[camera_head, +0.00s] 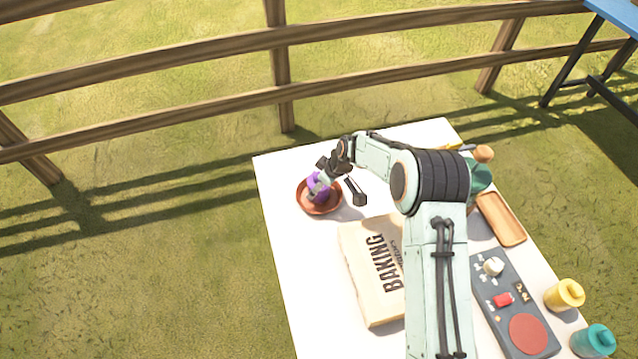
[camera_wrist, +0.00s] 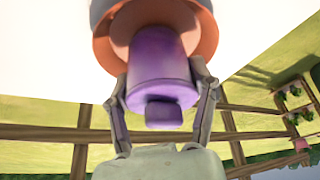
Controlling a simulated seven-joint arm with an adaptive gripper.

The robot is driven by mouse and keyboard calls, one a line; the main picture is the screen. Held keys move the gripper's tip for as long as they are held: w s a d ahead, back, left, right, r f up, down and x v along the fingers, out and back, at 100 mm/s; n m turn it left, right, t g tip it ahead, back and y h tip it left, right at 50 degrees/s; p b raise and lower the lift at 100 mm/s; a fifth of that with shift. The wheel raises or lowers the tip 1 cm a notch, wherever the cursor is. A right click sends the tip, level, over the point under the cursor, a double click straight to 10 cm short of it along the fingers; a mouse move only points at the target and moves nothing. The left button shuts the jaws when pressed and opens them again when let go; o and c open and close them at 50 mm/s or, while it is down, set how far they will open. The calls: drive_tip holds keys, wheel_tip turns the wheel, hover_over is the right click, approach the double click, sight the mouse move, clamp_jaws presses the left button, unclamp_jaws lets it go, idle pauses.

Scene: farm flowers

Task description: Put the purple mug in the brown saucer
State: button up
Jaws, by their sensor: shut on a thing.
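The purple mug (camera_head: 317,189) is at the brown saucer (camera_head: 305,206) near the far left of the white table in the head view. In the wrist view the purple mug (camera_wrist: 160,65) lies between the two fingers of my gripper (camera_wrist: 163,92), which is shut on it. Its handle (camera_wrist: 164,114) points toward my palm. The brown saucer (camera_wrist: 205,35) shows behind the mug in the wrist view. The mug overlaps the saucer in both views; I cannot tell whether it touches it. My gripper (camera_head: 322,182) partly hides the mug in the head view.
A baking book or box (camera_head: 365,290) lies on the white table (camera_head: 290,270) near the saucer. The table's left strip is clear.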

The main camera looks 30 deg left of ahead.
drive_tip(key=o, duration=1.2)
drive_tip(key=v, duration=1.2)
drive_tip(key=shift+r, duration=0.2)
drive_tip(key=s+d+r+m+h, duration=0.1)
drive_tip(key=s+d+r+m, duration=0.35)
drive_tip(key=d, duration=0.45)
drive_tip(key=s+d+r+m+h, duration=0.25)
drive_tip(key=s+d+r, duration=0.3)
drive_tip(key=d, duration=0.35)
drive_tip(key=s+d+m, duration=0.3)
drive_tip(key=s, duration=0.2)
drive_tip(key=s+d+m, duration=0.2)
drive_tip(key=s+d, duration=0.1)
drive_tip(key=s, duration=0.3)
drive_tip(key=s+d+m, duration=0.3)
drive_tip(key=s, duration=0.2)
drive_tip(key=shift+s+d+r+m+g, duration=0.2)
drive_tip(key=shift+d+r+m+g, duration=0.1)
drive_tip(key=shift+d+g, duration=0.1)
